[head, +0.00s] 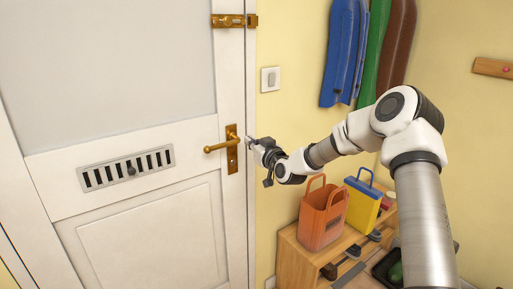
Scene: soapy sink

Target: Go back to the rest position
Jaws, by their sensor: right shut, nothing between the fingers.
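My right gripper (251,141) is shut and empty. Its arm comes in from the right, and its fingertips point left toward the door's edge, just right of the brass handle plate (232,154). I cannot tell whether the fingertips touch the door or its frame. The brass lever handle (216,148) points left and lies about level. The white door (120,225) looks closed, with a vent grille across its middle. My left gripper is not in view.
A brass bolt (228,20) sits high on the door. A light switch (270,79) and hanging coats (345,55) are on the yellow wall. Below my right arm, a wooden bench (293,262) holds an orange bag (322,220) and a blue-and-yellow bag (362,208).

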